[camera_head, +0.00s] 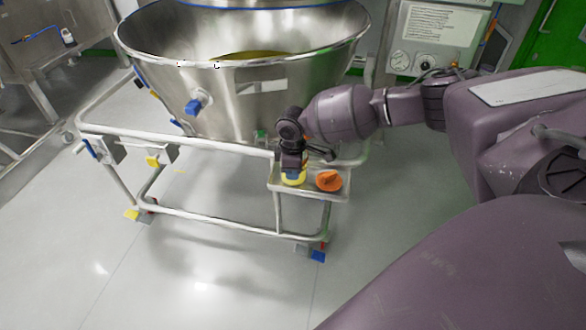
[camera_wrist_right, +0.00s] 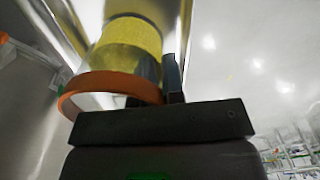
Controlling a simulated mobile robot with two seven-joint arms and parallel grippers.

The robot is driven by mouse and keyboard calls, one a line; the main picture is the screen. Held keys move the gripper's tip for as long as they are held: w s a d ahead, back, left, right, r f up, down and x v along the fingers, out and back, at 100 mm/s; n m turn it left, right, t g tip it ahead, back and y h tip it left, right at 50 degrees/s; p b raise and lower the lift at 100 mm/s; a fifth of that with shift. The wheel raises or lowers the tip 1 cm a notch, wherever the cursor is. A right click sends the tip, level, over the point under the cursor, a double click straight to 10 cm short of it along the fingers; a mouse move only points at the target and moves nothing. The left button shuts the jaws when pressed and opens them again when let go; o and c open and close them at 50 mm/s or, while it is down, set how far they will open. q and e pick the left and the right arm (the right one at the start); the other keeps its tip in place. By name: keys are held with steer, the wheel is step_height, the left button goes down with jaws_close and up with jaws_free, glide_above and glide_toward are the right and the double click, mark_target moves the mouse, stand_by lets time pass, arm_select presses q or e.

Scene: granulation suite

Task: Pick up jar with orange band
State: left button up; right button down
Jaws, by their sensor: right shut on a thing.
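In the right wrist view, a jar with an orange band (camera_wrist_right: 128,45) and yellow contents is close in front of my right gripper (camera_wrist_right: 165,82). The orange band runs round its near end, and a dark finger lies against its side. In the head view my right gripper (camera_head: 293,166) points down at the small steel shelf on the bowl's frame, shut on the jar. The arm and gripper hide most of the jar there. Whether it is clear of the shelf cannot be told. My left gripper is not in view.
The shelf (camera_head: 312,193) also carries an orange-topped item (camera_head: 329,180) just right of my gripper. The large steel bowl (camera_head: 235,95) stands close behind on its tubular frame (camera_head: 215,214). Open floor lies in front and to the left.

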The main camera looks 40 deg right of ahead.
stand_by(0.4)
steer(key=shift+r, duration=0.45)
step_height(320, 180, up, 19)
steer(key=p, duration=0.3)
steer(key=shift+p, duration=0.4)
